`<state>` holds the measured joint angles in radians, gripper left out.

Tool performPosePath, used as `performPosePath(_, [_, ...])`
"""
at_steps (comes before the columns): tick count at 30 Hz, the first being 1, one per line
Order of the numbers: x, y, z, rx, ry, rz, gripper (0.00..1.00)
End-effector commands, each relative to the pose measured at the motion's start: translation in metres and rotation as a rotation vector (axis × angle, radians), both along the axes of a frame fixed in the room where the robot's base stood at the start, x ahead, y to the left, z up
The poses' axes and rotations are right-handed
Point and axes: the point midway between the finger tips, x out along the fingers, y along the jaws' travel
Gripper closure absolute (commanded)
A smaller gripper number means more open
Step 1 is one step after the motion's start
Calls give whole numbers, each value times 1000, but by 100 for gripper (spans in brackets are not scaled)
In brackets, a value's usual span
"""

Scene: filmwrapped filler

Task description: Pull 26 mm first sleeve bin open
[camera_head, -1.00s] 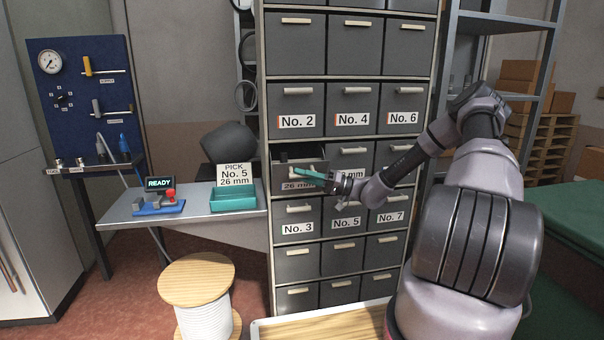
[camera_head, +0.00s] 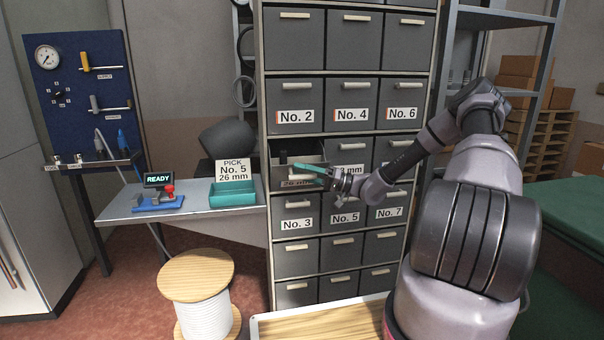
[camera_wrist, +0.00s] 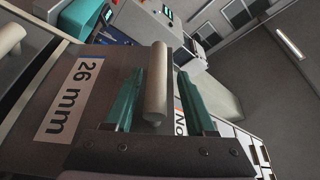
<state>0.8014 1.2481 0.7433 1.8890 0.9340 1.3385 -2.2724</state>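The 26 mm bin (camera_head: 290,184) is in the left column of the grey cabinet, between No. 2 and No. 3. It stands partly pulled out, and its dark inside shows above the front. In the wrist view its front carries the "26 mm" label (camera_wrist: 70,97) and a pale bar handle (camera_wrist: 156,85). My gripper (camera_head: 312,172) is at this bin's front. In the head view the fingers hide part of the handle and label.
Other bins of the cabinet (camera_head: 296,97) are shut around it. A bench (camera_head: 120,207) with a teal tray (camera_head: 233,197) and a "No. 5 26 mm" card (camera_head: 233,171) stands left. A wooden-topped spool (camera_head: 196,275) and a wood-topped surface (camera_head: 325,322) are in front.

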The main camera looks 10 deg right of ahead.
Motion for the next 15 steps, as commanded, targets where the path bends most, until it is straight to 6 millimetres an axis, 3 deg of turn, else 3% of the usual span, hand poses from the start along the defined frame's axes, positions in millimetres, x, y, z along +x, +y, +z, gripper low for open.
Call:
performPosePath(5, [-5, -21, -5, 1, 1, -6, 45])
performPosePath(15, [-26, -81, -19, 0, 1, -5, 45])
